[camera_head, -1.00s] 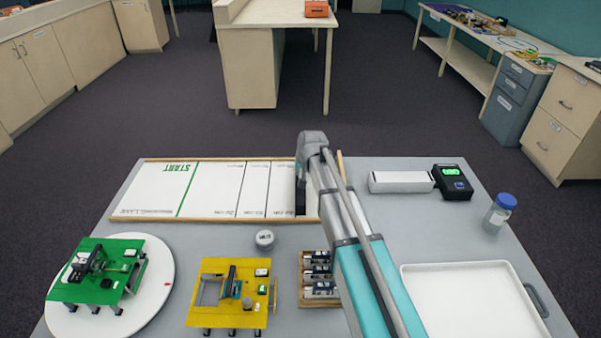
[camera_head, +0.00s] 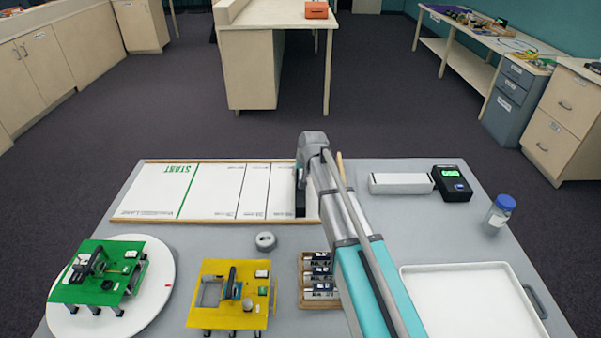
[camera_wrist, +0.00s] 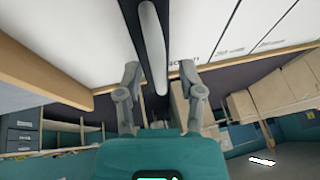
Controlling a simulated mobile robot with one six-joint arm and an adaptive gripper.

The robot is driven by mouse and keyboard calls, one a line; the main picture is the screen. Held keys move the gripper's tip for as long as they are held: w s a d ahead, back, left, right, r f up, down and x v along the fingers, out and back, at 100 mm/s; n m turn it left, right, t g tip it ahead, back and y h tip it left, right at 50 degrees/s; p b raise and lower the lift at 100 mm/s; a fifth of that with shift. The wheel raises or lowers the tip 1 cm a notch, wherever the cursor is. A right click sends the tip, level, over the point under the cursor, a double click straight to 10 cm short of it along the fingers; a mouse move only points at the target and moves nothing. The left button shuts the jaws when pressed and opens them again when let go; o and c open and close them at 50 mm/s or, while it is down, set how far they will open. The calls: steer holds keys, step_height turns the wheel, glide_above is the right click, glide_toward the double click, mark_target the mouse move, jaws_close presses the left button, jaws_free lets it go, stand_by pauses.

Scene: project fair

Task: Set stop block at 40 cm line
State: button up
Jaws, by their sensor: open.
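The white lane board (camera_head: 216,190) with a green START line and several thin black cross lines lies at the back left of the table. Its line labels are too small to read. A dark block (camera_head: 300,203), apparently the stop block, stands across the lane near its right end, partly hidden by my arm. My gripper (camera_wrist: 159,67) is open above it. In the wrist view a long dark bar with a grey rounded strip (camera_wrist: 152,45) runs between the two fingers, with a gap on each side. I cannot tell whether either finger touches it.
A wooden rail (camera_head: 200,221) edges the lane. A grey ring (camera_head: 265,241), yellow cart (camera_head: 217,312), green cart (camera_head: 70,290) and a small wooden rack (camera_head: 308,300) stand in front. A white tray (camera_head: 408,300), blue-capped jar (camera_head: 498,212) and black display box (camera_head: 453,184) are at right.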

steer(key=p+v, duration=1)
steer(key=v, duration=0.1)
steer(key=shift+r, duration=0.25)
stand_by(0.7)
steer(key=s+d+g, duration=0.1)
steer(key=s+d, duration=0.4)
steer(key=s, duration=0.3)
steer(key=s+d+f+g+h, duration=0.1)
steer(key=s+d, duration=0.3)
steer(key=s, duration=0.4)
steer(key=s+d+g+h, duration=0.1)
steer(key=s+d+g, duration=0.1)
steer(key=s+d, duration=0.3)
steer(key=s, duration=0.4)
steer(key=shift+d+f+g, duration=0.3)
steer(key=shift+d+f, duration=0.1)
